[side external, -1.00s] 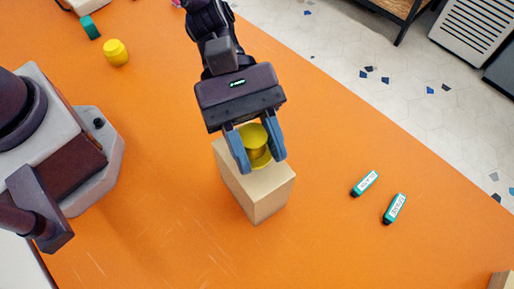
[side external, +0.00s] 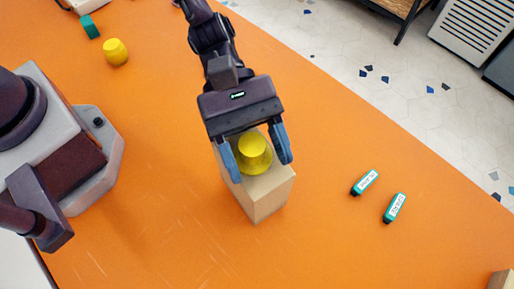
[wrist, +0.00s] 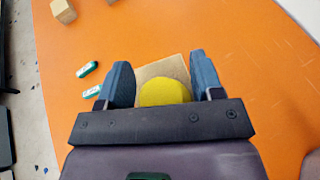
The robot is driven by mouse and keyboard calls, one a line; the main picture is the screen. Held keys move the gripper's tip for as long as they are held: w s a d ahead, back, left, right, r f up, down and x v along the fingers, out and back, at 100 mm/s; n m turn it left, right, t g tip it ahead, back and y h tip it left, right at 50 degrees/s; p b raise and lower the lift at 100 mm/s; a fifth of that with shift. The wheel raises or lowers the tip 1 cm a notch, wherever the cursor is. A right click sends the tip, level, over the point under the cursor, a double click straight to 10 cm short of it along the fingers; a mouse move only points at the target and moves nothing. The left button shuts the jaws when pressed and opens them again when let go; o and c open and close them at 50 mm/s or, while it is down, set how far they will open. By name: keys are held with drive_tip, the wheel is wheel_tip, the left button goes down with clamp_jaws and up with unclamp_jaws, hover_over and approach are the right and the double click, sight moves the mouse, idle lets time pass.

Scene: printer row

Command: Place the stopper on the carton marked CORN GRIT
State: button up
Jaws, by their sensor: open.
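A yellow stopper (side external: 254,153) sits upright on top of a tan carton (side external: 266,196) in the side external view. In the wrist view the stopper (wrist: 164,92) shows between the fingers, with the carton's top (wrist: 176,66) behind it. My gripper (side external: 260,160) is open, one finger on each side of the stopper, with gaps visible on both sides. No marking is readable on the carton's visible faces.
A second yellow stopper-like piece (side external: 116,52) and a teal block (side external: 90,27) stand at the upper left. Two teal labelled sticks (side external: 365,182) (side external: 395,208) lie to the right. Another tan box (side external: 502,279) is at the lower right corner. Orange table around the carton is clear.

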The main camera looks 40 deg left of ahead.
drive_tip(key=v, duration=1.2)
drive_tip(key=shift+a+r, duration=0.1)
drive_tip(key=shift+r, duration=0.1)
drive_tip(key=s+a+r+m+t+y, duration=0.3)
drive_tip(key=a+r+m+t+y, duration=0.2)
drive_tip(key=a, duration=0.6)
drive_tip(key=s+a+r+m+t+y, duration=0.4)
drive_tip(key=a+r+m+y, duration=0.3)
drive_tip(key=a, duration=0.4)
wheel_tip(320, 180, up, 2)
drive_tip(key=shift+r+m+t+y, duration=0.15)
drive_tip(key=shift+m+t+y, duration=0.15)
drive_tip(key=shift+m+t, duration=0.5)
